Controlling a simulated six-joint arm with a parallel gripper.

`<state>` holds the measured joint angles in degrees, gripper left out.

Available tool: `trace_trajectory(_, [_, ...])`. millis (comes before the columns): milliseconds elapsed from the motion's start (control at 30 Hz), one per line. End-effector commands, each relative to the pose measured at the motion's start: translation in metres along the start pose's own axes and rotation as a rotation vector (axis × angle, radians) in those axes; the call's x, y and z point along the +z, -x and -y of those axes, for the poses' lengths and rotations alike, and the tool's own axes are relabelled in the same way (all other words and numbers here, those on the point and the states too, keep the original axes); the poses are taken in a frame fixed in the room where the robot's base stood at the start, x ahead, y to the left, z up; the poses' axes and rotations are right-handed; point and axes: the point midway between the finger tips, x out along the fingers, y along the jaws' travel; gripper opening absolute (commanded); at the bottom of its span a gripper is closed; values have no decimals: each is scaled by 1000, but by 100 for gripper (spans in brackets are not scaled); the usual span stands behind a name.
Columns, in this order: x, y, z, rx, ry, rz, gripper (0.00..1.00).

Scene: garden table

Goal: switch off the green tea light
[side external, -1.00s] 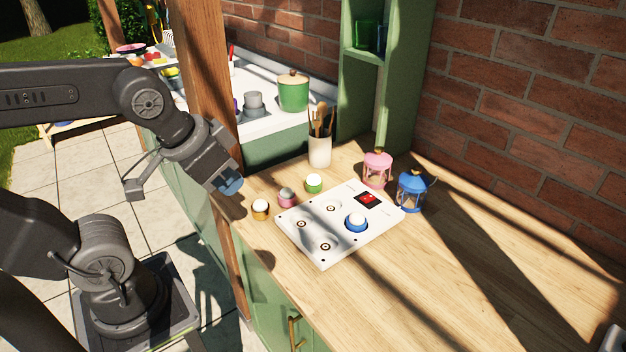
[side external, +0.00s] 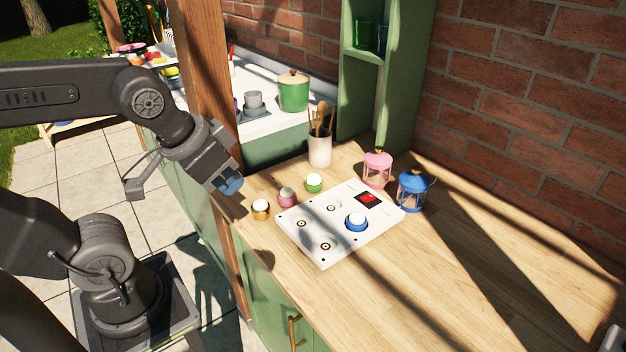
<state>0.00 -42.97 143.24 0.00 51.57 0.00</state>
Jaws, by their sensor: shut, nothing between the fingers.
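The green tea light (side external: 314,183), a small green cup with a white top, stands upright on the wooden table behind the white board. Whether it is lit is too small to tell. My gripper (side external: 230,184) is shut and empty, held in the air at the table's left edge, to the left of the tea light and apart from it. Its blue fingertips point down and to the right.
A pink tea light (side external: 287,197) and an orange one (side external: 260,209) stand nearby. The white board (side external: 290,226) holds a blue tea light (side external: 356,222). A utensil pot (side external: 320,151), pink lantern (side external: 377,170) and blue lantern (side external: 412,190) stand behind. The front right tabletop is clear.

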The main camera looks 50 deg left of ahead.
Motion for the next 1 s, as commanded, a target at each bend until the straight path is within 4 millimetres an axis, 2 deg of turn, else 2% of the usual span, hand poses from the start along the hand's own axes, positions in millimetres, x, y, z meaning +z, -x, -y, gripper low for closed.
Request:
trace_trajectory(400, [0, 0, 0, 0, 0, 1, 0])
trace_trajectory(533, [-13, -1, 3, -7, 9, 20, 0])
trace_trajectory(667, [-45, -8, 12, -21, 32, 72, 0])
trace_trajectory(767, [-78, -21, 24, -34, 57, 123, 0])
trace_trajectory(867, [-110, -39, 38, -45, 80, 173, 0])
trace_trajectory(1000, [-148, -74, 63, -57, 115, 245, 0])
